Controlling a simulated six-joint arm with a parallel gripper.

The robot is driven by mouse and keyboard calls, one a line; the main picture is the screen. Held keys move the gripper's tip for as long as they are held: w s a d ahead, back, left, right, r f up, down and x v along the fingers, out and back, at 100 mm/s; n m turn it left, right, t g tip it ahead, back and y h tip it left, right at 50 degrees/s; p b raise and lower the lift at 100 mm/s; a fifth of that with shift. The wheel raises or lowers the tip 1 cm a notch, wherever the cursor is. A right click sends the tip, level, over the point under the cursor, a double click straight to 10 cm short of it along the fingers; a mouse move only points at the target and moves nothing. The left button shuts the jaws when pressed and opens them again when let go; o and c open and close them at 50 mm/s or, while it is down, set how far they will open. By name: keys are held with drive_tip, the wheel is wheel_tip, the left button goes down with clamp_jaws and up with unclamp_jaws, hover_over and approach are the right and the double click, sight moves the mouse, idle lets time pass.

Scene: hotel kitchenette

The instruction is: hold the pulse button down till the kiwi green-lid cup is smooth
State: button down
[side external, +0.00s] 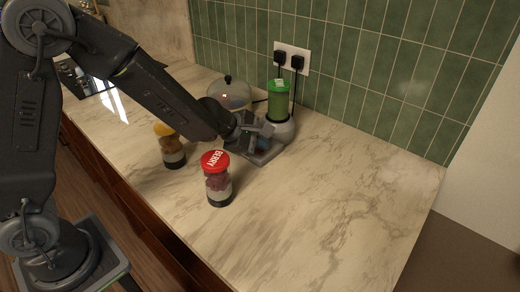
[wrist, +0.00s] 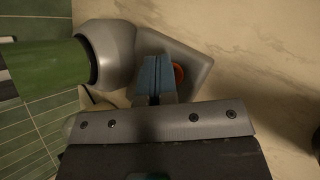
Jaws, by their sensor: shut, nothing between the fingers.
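The green-lid cup (side external: 279,100) stands upright on the grey blender base (side external: 284,132) near the tiled wall. Its contents look evenly green, but texture is too small to judge. In the wrist view, the green cup (wrist: 45,72) enters from the left, joined to the grey base (wrist: 108,42). My gripper (side external: 264,143) is at the front of the base. In the wrist view, my gripper's blue fingers (wrist: 155,78) are shut with nothing between them, over the base's foot. The orange-red button (wrist: 179,76) shows partly beside the fingers. I cannot tell whether they press it.
A red-lid cup marked BERRY (side external: 216,178) and a yellow-lid cup (side external: 170,146) stand on the counter in front of my arm. A clear dome with a dark knob (side external: 229,92) is behind. Plugs fill the wall outlet (side external: 291,58). The counter's right side (side external: 345,190) is clear.

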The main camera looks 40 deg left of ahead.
sight(260, 152)
drive_tip(key=shift+r, duration=0.75)
drive_tip(key=shift+r, duration=2.55)
